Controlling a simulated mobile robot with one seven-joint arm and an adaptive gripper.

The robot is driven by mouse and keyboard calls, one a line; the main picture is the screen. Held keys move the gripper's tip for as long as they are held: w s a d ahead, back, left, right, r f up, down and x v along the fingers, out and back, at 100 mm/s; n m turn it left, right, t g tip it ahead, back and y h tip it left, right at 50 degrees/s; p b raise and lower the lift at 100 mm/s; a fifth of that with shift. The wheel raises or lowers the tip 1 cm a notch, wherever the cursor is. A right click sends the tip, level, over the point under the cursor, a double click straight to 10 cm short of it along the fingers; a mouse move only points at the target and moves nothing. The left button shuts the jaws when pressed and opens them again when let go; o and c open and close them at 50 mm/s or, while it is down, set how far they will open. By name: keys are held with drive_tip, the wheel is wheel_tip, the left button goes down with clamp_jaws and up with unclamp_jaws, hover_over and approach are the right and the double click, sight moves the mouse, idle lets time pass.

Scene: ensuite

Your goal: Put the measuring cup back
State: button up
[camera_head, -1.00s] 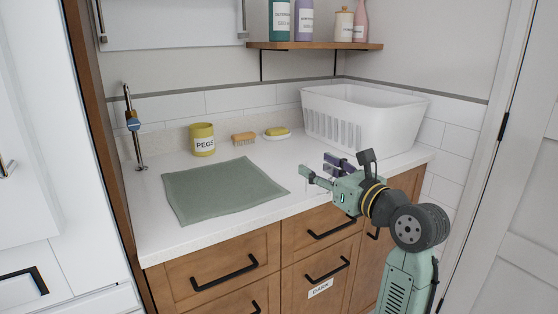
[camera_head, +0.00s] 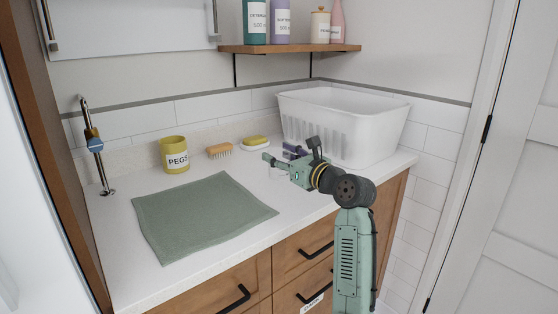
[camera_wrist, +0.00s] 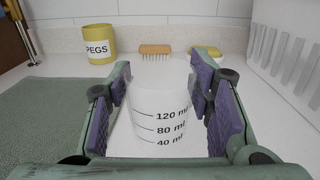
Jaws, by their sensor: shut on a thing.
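The measuring cup (camera_wrist: 160,118) is clear and whitish, with dark 40, 80 and 120 ml marks. In the wrist view it stands upright between the purple pads of my gripper (camera_wrist: 163,82), which is shut on it. In the head view my gripper (camera_head: 279,156) is over the white counter (camera_head: 225,255), in front of the soap dish and just left of the white basket. The cup is barely visible there. I cannot tell whether its base touches the counter.
A yellow PEGS pot (camera_head: 175,157), a wooden brush (camera_head: 220,151) and a yellow soap on a dish (camera_head: 255,142) line the back. The white basket (camera_head: 345,130) fills the right corner. A green cloth (camera_head: 200,218) lies on the left, beside a tap (camera_head: 94,145).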

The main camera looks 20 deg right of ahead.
sight(282, 152)
drive_tip(key=w, duration=0.2)
drive_tip(key=w+d, duration=0.1)
drive_tip(key=shift+w+f, duration=0.15)
drive_tip(key=shift+w, duration=0.2)
drive_tip(key=shift+f+p, duration=0.6)
drive_tip(key=shift+f, duration=1.15)
drive_tip(key=shift+f, duration=0.1)
drive_tip(key=o, duration=1.2)
drive_tip(key=b+v, duration=0.2)
drive_tip(key=v, duration=1)
